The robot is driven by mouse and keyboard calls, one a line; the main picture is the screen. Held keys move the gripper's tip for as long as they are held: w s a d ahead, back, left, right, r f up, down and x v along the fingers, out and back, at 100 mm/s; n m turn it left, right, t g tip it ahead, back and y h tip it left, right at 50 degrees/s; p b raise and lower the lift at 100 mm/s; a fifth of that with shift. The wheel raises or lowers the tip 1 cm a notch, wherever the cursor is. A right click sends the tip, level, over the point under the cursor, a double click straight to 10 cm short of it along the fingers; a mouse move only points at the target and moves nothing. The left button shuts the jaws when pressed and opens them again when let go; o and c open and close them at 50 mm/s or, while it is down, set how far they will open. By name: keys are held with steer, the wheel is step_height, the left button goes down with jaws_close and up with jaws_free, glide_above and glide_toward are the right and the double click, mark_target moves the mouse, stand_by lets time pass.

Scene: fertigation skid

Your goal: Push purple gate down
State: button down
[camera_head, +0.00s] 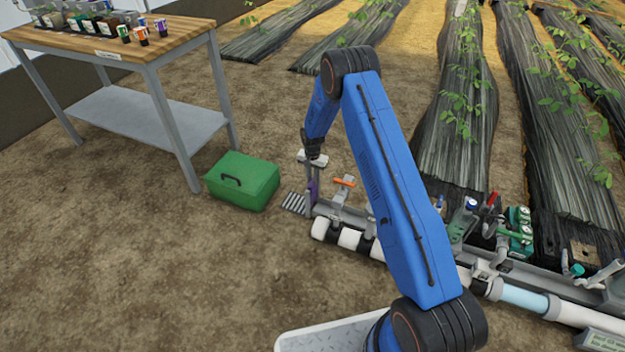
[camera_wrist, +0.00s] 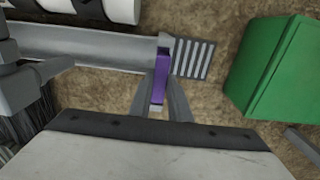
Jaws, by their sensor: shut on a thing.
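The purple gate (camera_wrist: 161,76) is a narrow upright plate at the end of a grey channel (camera_wrist: 105,47). In the wrist view it sits between the two fingers of my gripper (camera_wrist: 168,105), which is shut on it. In the head view the purple gate (camera_head: 313,190) shows as a small strip below my gripper (camera_head: 315,165), at the left end of the skid. How far down the gate sits in its slot cannot be told.
A slotted grate (camera_head: 294,202) lies just left of the gate. A green box (camera_head: 243,181) stands on the soil further left, near a wooden-topped table (camera_head: 130,55). An orange-handled valve (camera_head: 344,183) and white pipes (camera_head: 350,240) are close by on the right.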

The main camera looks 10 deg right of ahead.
step_height(320, 180, down, 6)
steer(key=shift+r, duration=0.15)
steer(key=c, duration=1.6)
jaws_free()
steer(key=shift+c, duration=0.2)
step_height(320, 180, up, 17)
steer(key=shift+r, duration=0.15)
